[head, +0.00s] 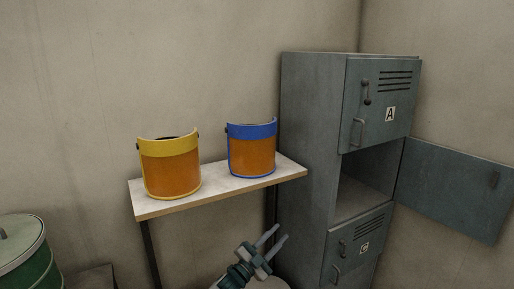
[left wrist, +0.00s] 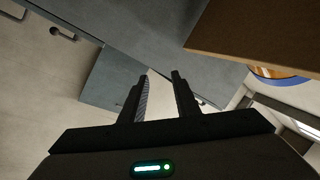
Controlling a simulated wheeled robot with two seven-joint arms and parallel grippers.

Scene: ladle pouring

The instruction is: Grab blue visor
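The blue visor (head: 252,150) has a blue band and rim with an orange shield. It stands upright on the right part of the shelf table (head: 218,189). Its rim also shows in the left wrist view (left wrist: 278,78), partly hidden behind the tabletop's edge. My left gripper (head: 276,238) is below the tabletop and in front of the locker, apart from the visor. Its two fingers (left wrist: 160,88) are spread, with nothing between them. My right gripper is in neither view.
A yellow visor (head: 170,167) stands left of the blue one. A grey locker (head: 313,160) is close to the table's right end, with its middle door (head: 455,190) swung open. A green drum (head: 30,262) is at lower left.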

